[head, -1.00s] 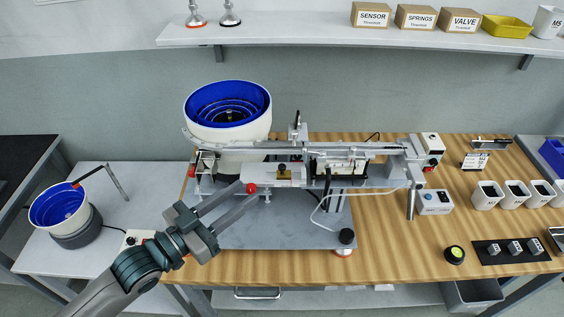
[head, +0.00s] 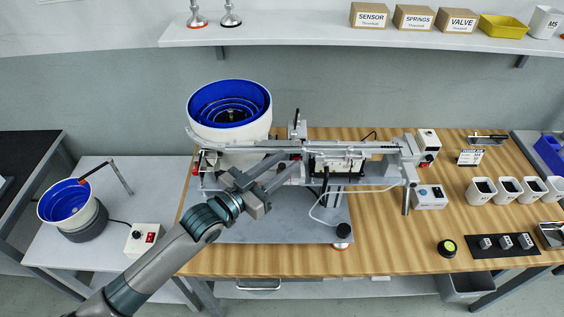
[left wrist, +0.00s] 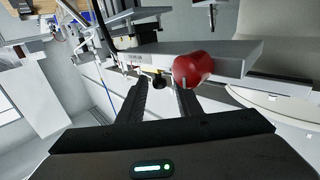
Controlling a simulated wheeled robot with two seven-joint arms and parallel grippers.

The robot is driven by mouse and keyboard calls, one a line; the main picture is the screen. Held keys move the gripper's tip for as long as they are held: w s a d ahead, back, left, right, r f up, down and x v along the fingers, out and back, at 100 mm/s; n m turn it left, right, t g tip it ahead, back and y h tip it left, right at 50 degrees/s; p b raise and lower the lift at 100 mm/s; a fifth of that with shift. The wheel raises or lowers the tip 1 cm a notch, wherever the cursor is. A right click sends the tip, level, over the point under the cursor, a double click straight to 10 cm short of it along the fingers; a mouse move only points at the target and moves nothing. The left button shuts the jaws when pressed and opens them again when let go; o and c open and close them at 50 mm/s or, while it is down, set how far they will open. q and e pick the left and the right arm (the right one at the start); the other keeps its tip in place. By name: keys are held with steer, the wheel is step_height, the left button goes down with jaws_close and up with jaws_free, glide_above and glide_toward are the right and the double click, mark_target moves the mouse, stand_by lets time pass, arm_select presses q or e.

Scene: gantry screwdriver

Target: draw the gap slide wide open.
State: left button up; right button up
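The feeder and screwdriver rig (head: 365,180) stands on the wooden bench. In the left wrist view a flat grey bar (left wrist: 228,54) crosses ahead of my gripper, with a round red knob (left wrist: 193,68) at its near edge. A small black knob with a yellow part (left wrist: 158,82) shows between the fingers. Which part is the gap slide I cannot tell for sure. My left gripper (head: 290,159) reaches over the rig's front left part and hides much of it; in the left wrist view its fingers (left wrist: 160,92) are apart. The red knob overlaps the right fingertip; contact is unclear. My right gripper is out of view.
A blue-lined bowl feeder (head: 229,103) stands behind my left gripper. A smaller bowl (head: 67,203) and a switch box (head: 143,239) are on the left side table. A shelf (head: 350,37) runs above. The bench's front centre is clear.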

mark_target(269, 176)
arm_select(q)
jaws_close()
steer(key=shift+a, duration=1.55)
jaws_free()
steer(key=shift+s, duration=0.1)
